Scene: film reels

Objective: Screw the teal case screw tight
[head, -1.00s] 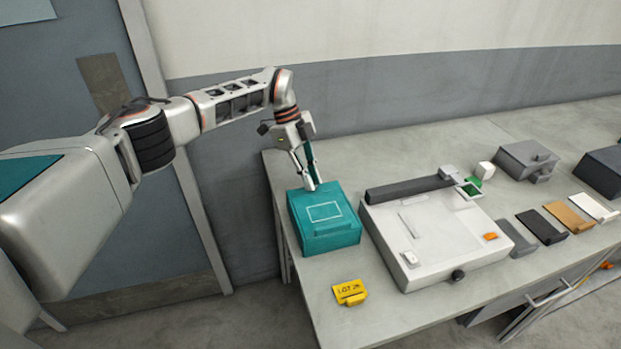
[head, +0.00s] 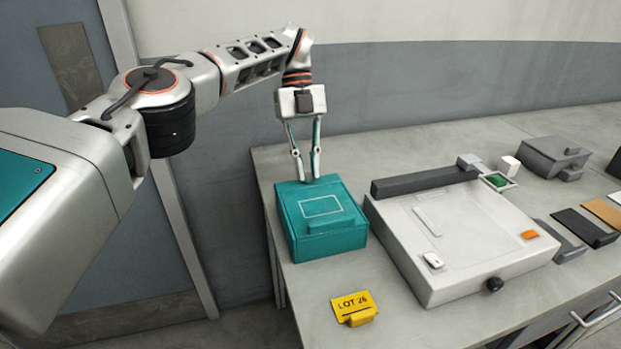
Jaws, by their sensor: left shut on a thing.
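The teal case (head: 318,238), a closed box with a white outlined rectangle on its lid, stands on the left part of the grey table. My left gripper (head: 308,179) points down at the far edge of the case's lid. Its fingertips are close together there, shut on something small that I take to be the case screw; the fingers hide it. The screw itself cannot be made out. My right gripper is not in view.
A yellow LOT 26 tag (head: 354,308) stands in front of the case. A pale flat device (head: 455,240) with a dark bar stands close to its right. Grey blocks (head: 556,156) and small coloured plates lie further right. A wall is behind.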

